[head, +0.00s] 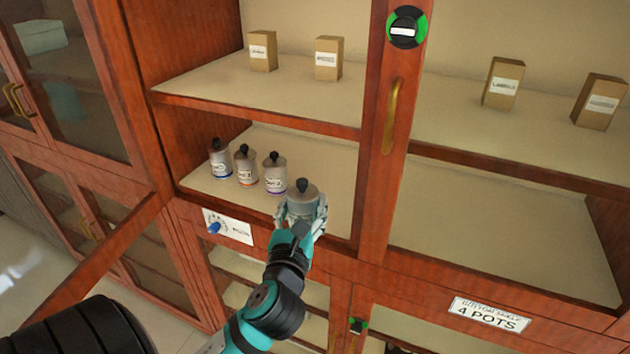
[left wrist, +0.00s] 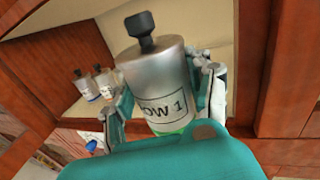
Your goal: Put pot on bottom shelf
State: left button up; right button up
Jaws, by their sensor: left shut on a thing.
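A grey metal pot (head: 303,194) with a black knob is in my left gripper (head: 303,215), at the front of the bottom shelf (head: 335,190). The gripper's fingers are shut around its sides. In the left wrist view this pot (left wrist: 155,75) stands nearly upright, with a label whose visible part reads "OW 1" and a green band below. I cannot tell whether its base touches the shelf. My right gripper is not in view.
The upper shelf (head: 210,88) holds two brown boxes, left one (head: 263,50). A wooden post (head: 385,150) with a brass handle (head: 391,115) borders the shelf on the right. A sign (head: 490,314) reads "BOTTOM SHELF 4 POTS". Shelf space behind and right of the held pot is clear.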

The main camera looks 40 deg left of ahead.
pick_arm(q)
jog(key=w+a+f+p, duration=0.1)
jog(key=w, duration=0.4)
jog(key=w+a+f+p, duration=0.1)
jog(key=w, duration=0.4)
jog(key=w+a+f, duration=0.1)
jog(key=w+a, duration=0.1)
jog(key=w, duration=0.3)
jog(key=shift+w+f+p, duration=0.15)
jog(key=shift+w+p, duration=0.25)
notch_tip(320, 180, down, 4)
jog(key=shift+r, duration=0.25)
jog(key=shift+w+f, duration=0.15)
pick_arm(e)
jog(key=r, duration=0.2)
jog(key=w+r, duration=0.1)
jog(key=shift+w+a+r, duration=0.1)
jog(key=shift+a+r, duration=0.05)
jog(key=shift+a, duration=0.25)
pick_arm(q)
jog(key=shift+f, duration=0.15)
jog(key=o, duration=1.4)
